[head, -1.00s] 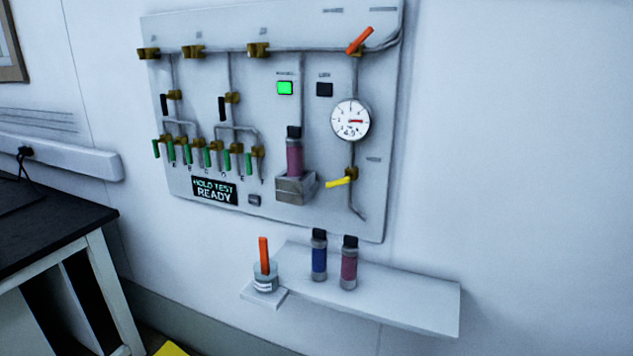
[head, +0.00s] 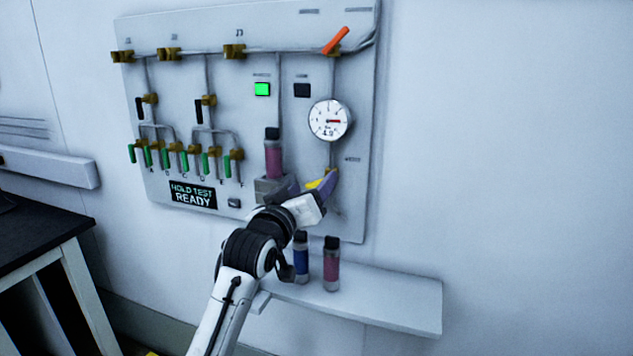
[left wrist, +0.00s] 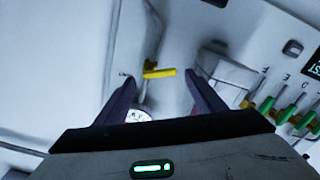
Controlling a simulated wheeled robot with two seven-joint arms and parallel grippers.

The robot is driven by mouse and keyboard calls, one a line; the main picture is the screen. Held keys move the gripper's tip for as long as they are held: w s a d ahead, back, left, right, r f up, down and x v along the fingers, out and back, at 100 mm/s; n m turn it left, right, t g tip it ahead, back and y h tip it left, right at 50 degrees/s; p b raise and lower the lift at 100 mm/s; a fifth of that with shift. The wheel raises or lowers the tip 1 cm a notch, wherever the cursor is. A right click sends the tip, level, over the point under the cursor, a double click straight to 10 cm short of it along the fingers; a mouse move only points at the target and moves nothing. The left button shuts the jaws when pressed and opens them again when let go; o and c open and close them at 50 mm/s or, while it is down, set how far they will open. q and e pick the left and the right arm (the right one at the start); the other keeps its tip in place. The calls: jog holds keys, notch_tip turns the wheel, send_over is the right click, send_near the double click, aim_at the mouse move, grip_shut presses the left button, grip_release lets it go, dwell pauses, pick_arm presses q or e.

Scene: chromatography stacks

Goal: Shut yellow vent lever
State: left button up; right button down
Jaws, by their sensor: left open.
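The yellow vent lever (head: 314,184) is on the lower right of the wall panel, below the round gauge (head: 330,120). It lies roughly level, across its vertical pipe. My left gripper (head: 308,190) is at the panel in front of the lever, open, with its dark purple fingers partly hiding the valve. In the left wrist view, the yellow lever (left wrist: 160,73) shows in the gap between the spread fingertips of my left gripper (left wrist: 162,88). I cannot tell whether a finger touches it. My right gripper is not in view.
A purple-filled column (head: 272,155) stands in a grey holder just left of my gripper. Blue (head: 301,260) and maroon (head: 331,265) cartridges stand on the shelf (head: 400,300) below. An orange lever (head: 336,40) is above the gauge. Wall to the right is bare.

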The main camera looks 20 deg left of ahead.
aim_at(316, 182)
pick_arm(q)
jog(key=shift+w+d, duration=0.1)
jog(key=shift+w, duration=1.85)
jog(key=shift+c, duration=0.2)
